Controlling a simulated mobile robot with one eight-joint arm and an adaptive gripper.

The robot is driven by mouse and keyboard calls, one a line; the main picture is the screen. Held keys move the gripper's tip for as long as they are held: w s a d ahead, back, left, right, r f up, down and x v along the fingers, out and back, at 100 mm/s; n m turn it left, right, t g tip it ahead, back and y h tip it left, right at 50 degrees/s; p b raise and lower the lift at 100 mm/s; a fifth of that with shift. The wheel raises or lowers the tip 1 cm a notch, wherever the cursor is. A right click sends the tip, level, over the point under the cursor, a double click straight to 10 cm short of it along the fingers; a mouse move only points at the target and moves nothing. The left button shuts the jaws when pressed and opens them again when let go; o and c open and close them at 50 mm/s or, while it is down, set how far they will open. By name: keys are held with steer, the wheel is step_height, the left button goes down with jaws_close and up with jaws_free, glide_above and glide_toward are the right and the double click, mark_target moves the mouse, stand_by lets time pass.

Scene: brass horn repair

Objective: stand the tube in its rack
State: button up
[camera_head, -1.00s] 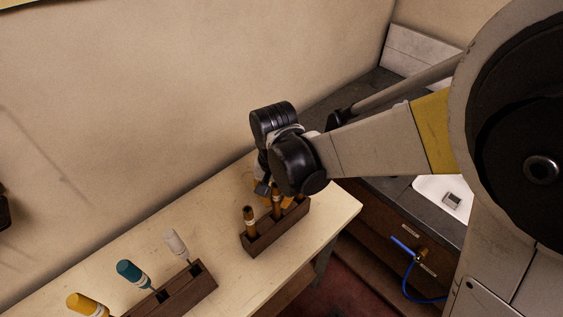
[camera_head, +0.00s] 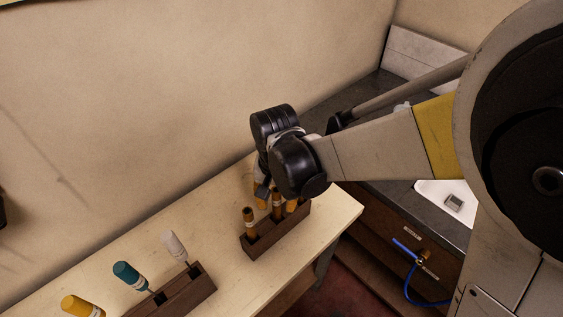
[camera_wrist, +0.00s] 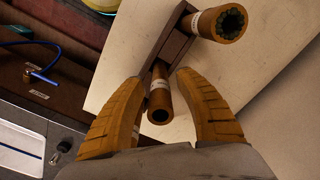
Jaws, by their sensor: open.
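A dark wooden rack (camera_head: 281,237) stands near the right end of the pale bench. Brown tubes stand in it: one at its left end (camera_head: 250,222) and one in the middle (camera_head: 277,207). Orange shapes at its right end are partly hidden by my wrist, so I cannot tell tube from finger in the head view. In the wrist view, my gripper (camera_wrist: 160,88) is open. Its two orange fingers straddle a labelled brown tube (camera_wrist: 161,103), seen at its open end and upright at the rack's end. Another tube (camera_wrist: 222,22) with a wider mouth stands farther along the rack (camera_wrist: 172,45).
A second wooden rack (camera_head: 185,295) on the bench holds white, teal and yellow handled tools (camera_head: 128,273). A wall runs behind the bench. A dark cabinet with a blue hose (camera_head: 408,280) stands to the right. Bench surface between the racks is clear.

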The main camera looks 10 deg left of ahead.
step_height(320, 180, up, 12)
steer(key=shift+f, duration=0.15)
steer(key=shift+s, duration=0.1)
steer(key=s+d+f+t+b, duration=0.1)
steer(key=s+d+t+b, duration=0.1)
steer(key=d, duration=1)
steer(key=s+d+f+t+b, duration=0.1)
steer(key=s+d+t+b, duration=0.2)
steer(key=d, duration=1)
steer(key=shift+s+d+f+t, duration=0.15)
steer(key=shift+d+f+t, duration=0.1)
steer(key=shift+t, duration=0.65)
